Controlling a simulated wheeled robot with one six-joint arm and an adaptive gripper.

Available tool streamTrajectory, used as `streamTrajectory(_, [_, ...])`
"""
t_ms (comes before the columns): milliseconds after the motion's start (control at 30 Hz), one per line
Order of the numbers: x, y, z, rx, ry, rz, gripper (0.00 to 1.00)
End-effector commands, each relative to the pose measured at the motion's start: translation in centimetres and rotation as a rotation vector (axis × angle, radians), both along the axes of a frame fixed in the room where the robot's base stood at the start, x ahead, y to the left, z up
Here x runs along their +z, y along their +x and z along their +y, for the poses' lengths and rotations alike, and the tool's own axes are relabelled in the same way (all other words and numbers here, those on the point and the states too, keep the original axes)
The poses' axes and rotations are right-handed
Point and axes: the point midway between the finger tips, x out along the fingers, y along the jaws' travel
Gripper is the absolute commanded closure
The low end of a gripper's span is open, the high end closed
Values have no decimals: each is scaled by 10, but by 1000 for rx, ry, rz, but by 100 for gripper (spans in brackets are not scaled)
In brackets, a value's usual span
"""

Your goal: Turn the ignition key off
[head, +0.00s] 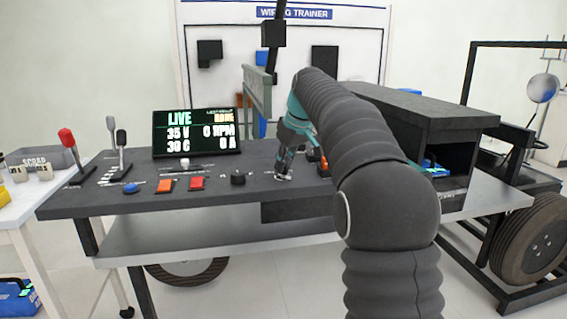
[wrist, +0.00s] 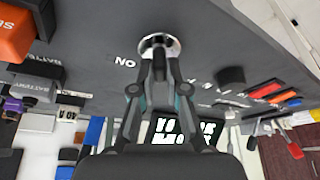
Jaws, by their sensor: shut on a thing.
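The ignition switch shows in the wrist view as a round silver bezel (wrist: 159,44) set in the dark console top, beside white lettering. My gripper (wrist: 159,58) has its two fingers closed together right at this bezel, shut on the ignition key. The key itself is mostly hidden between the fingertips, so its angle cannot be told. In the head view my gripper (head: 284,172) points down at the console top (head: 225,195), right of the black knob. The display (head: 197,132) reads LIVE, with 35 V and 0 RPM.
An orange button (head: 165,185), a red button (head: 197,183) and a black knob (head: 238,177) stand left of my gripper. A red-topped lever (head: 67,138) is at the far left. A dark open-fronted box (head: 415,115) stands close on the right.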

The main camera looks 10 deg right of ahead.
Motion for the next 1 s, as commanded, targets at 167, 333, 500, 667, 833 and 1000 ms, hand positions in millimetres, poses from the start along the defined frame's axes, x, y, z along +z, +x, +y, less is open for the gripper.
streamTrajectory(167, [1,1,0,9,0,-3,100])
streamTrajectory(333, [1,1,1,9,-1,-4,100])
streamTrajectory(500, [1,0,1,9,-1,-4,64])
streamTrajectory(667, [1,0,0,7,0,-2,61])
streamTrajectory(833, [2,0,-1,6,-1,-2,61])
streamTrajectory(1000, [15,-5,-4,6,0,-4,61])
